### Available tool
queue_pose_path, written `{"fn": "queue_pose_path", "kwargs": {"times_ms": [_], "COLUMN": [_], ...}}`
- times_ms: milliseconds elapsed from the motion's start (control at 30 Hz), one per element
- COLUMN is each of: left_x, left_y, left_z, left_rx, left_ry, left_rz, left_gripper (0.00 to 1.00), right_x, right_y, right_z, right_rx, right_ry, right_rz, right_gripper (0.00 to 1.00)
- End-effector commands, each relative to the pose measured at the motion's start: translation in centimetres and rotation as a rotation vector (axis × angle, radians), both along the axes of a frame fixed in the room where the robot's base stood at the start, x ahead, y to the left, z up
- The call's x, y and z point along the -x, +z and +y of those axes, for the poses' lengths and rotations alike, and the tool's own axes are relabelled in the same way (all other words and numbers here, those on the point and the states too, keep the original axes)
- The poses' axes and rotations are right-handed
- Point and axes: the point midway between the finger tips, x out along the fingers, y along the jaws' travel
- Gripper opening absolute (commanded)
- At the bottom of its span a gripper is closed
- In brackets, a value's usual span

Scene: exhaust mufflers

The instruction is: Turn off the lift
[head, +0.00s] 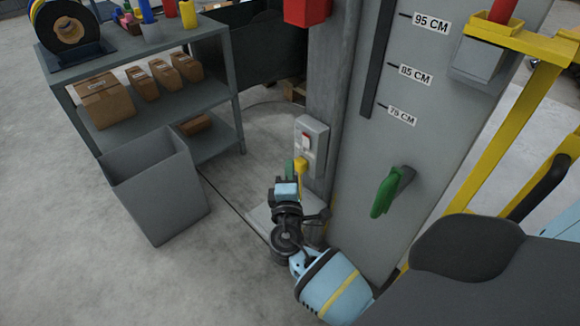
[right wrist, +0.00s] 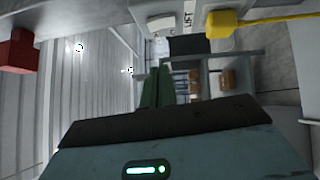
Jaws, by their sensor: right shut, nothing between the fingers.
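My left gripper is out of view.
A green handle (head: 386,194) sticks out of the column's front, below a height scale. A red box (head: 306,12) is higher on the column. A grey bin (head: 155,190) and a shelf (head: 150,62) with cartons stand at left. Open floor lies in front.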

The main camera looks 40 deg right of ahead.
Motion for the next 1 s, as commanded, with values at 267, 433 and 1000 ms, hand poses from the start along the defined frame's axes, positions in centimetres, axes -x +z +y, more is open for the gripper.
{"fn": "queue_pose_path", "kwargs": {"times_ms": [267, 433, 1000], "left_x": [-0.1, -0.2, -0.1], "left_y": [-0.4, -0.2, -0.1], "left_z": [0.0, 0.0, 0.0], "left_rx": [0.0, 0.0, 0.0], "left_ry": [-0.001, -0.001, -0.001], "left_rz": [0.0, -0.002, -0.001], "left_gripper": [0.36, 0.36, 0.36], "right_x": [-3.7, -3.7, -3.8], "right_y": [0.4, 0.8, 0.9], "right_z": [-3.5, -5.7, -7.0], "right_rx": [0.002, 0.001, 0.001], "right_ry": [-0.001, 0.0, 0.0], "right_rz": [0.0, 0.0, -0.001], "right_gripper": [0.0, 0.0, 0.0]}}
